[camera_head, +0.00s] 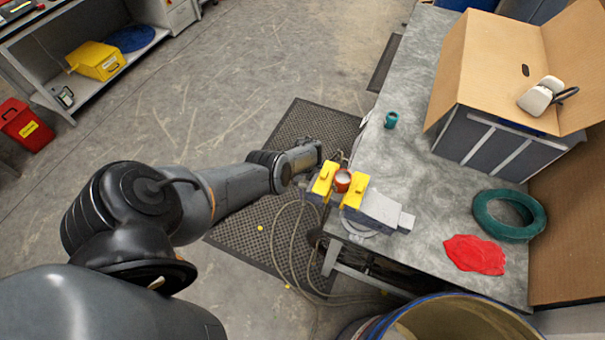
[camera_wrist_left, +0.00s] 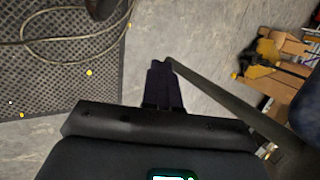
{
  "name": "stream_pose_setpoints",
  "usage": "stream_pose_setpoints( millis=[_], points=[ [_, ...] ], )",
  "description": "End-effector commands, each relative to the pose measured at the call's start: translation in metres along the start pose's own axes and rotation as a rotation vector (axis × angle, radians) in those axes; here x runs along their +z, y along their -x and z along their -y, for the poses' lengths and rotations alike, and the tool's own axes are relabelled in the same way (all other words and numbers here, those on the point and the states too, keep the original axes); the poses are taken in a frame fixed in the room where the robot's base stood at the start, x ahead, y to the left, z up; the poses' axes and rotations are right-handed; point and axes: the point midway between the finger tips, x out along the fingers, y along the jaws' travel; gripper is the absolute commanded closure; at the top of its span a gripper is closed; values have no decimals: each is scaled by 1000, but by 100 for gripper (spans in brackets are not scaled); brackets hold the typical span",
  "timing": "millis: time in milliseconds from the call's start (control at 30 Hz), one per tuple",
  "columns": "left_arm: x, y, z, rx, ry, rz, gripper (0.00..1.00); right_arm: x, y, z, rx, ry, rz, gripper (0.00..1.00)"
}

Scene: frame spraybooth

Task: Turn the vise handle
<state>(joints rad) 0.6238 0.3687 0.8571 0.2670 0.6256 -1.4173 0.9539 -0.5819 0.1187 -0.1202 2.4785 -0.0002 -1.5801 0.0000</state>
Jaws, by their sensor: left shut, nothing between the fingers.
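The vise (camera_head: 382,210) is at the near left corner of the grey workbench, in the head view. Its two yellow jaws (camera_head: 324,180) stand on either side of a red-orange cylinder with a pale top (camera_head: 343,180). I cannot clearly make out the vise handle; it may be hidden by my arm and the jaws. My left gripper (camera_head: 308,158) is just left of the jaws, beyond the bench edge. In the left wrist view its dark fingers (camera_wrist_left: 163,86) are together, empty, over the floor. A long grey bar slants beside them; I cannot tell what it is. My right gripper is not in view.
The workbench (camera_head: 405,110) carries a teal cup (camera_head: 391,120), a teal ring (camera_head: 510,215), a red cloth (camera_head: 474,254), and a bin with an open cardboard box behind. Hoses (camera_head: 277,245) lie on the dark floor mat (camera_head: 237,235). A drum (camera_head: 455,315) stands at the near edge.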

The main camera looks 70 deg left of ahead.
Motion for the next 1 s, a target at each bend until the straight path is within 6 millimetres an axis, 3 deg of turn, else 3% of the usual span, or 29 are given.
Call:
stream_pose_setpoints(
  millis=[733,1000],
  points=[
    [0,-5,5,0,-1,-1,100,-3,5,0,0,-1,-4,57],
    [-5,-2,-10,4,2,1,100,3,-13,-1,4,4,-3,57]
  ],
)
